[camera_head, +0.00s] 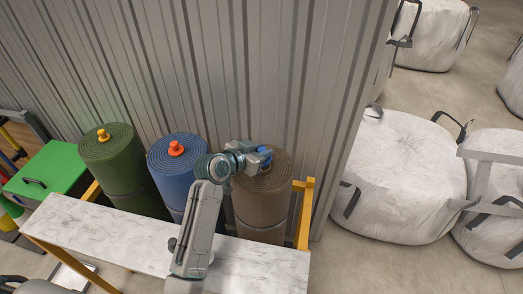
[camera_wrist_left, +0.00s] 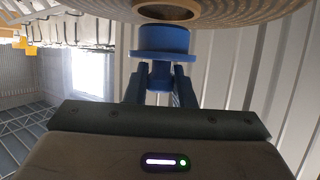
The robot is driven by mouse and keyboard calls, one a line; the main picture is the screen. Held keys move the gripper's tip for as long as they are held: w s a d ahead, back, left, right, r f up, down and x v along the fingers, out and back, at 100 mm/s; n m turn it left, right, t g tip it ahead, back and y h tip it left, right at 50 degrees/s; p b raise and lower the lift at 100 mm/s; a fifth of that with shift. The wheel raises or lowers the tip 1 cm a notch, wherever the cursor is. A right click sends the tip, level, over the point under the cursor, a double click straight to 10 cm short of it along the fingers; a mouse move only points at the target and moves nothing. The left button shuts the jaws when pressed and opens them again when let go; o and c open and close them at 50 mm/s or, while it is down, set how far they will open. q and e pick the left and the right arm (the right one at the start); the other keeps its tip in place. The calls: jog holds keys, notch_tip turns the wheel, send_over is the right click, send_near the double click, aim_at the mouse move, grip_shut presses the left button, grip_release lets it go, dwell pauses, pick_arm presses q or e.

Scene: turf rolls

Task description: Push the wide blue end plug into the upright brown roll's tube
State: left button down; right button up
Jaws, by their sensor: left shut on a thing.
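The upright brown roll (camera_head: 262,203) stands at the right end of a row of rolls. Its spiral top face partly shows behind my left gripper (camera_head: 262,155). In the left wrist view the roll's underlit spiral end (camera_wrist_left: 235,10) is at the top, with its tube opening (camera_wrist_left: 168,12) in the middle. My left gripper (camera_wrist_left: 160,85) is shut on the wide blue end plug (camera_wrist_left: 162,40). The plug sits just at the tube opening, in line with it or nearly so; I cannot tell whether it touches. In the head view the plug (camera_head: 265,151) is mostly hidden by the gripper. My right gripper is not in view.
A green roll (camera_head: 112,160) with a yellow plug and a blue roll (camera_head: 172,165) with an orange-red plug stand to the left. A white marbled bench (camera_head: 120,232) runs in front. A corrugated wall (camera_head: 190,60) is close behind. Large white bags (camera_head: 400,180) lie to the right.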

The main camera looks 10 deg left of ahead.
pick_arm(q)
jog(key=shift+f, duration=0.2)
dwell(0.4)
jog(key=shift+f+b, duration=1)
jog(key=shift+f, duration=0.5)
jog(key=c, duration=1.1)
grip_release()
jog(key=shift+r, duration=0.1)
jog(key=shift+c, duration=0.2)
jog(key=shift+s+a+r, duration=0.1)
jog(key=shift+s+a, duration=0.2)
jog(key=shift+s, duration=0.2)
jog(key=b+v, duration=0.2)
jog(key=v, duration=0.6)
jog(key=shift+s+a+r+b, duration=0.15)
jog(key=shift+s+r+b, duration=0.05)
jog(key=shift+s+b, duration=0.1)
jog(key=shift+s+a+r, duration=0.15)
jog(key=shift+s+r, duration=0.1)
jog(key=shift+s, duration=0.1)
